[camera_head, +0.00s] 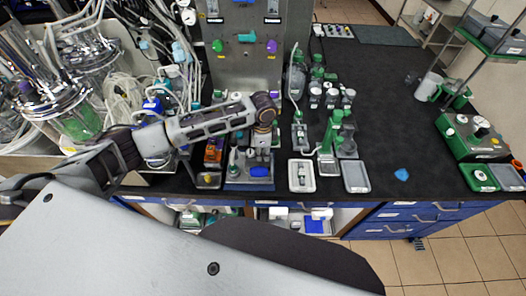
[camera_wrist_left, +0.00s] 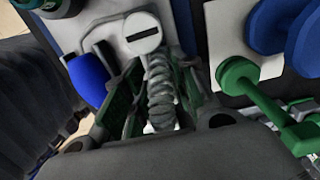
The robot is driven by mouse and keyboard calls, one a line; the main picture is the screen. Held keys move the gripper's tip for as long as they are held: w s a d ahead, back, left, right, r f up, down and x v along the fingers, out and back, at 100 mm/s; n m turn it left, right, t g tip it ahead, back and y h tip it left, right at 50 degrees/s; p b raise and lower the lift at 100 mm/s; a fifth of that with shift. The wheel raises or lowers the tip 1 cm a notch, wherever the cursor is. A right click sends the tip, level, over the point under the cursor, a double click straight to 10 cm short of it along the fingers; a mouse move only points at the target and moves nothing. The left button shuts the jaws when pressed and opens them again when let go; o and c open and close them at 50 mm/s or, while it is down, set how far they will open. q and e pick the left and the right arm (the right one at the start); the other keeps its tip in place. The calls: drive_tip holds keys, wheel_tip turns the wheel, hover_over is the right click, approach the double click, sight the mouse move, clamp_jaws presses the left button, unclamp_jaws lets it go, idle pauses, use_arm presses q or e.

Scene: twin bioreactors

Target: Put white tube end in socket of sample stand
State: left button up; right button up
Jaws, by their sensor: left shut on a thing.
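My left gripper (camera_head: 262,138) hangs down over the near edge of the bench, above a small tray (camera_head: 236,186) of parts. In the left wrist view my left gripper (camera_wrist_left: 154,82) is shut on a pale, ribbed tube end (camera_wrist_left: 160,88) between its green-padded fingers. A round white piece with a dark slot (camera_wrist_left: 142,33) lies just beyond the tube end on a white surface, perhaps part of the sample stand. I cannot tell whether the tube end touches it. The socket cannot be made out. My right gripper is not in view.
A blue rounded part (camera_wrist_left: 88,80) is close to the left finger, and a green knobbed part (camera_wrist_left: 238,76) stands to the right. The right bench is mostly clear around a blue piece (camera_head: 401,175).

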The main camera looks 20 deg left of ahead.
use_arm(q)
drive_tip(key=o, duration=1)
drive_tip(key=shift+f, duration=0.1)
drive_tip(key=shift+r, duration=0.2)
drive_tip(key=shift+r+b, duration=0.55)
drive_tip(key=shift+r, duration=5.4)
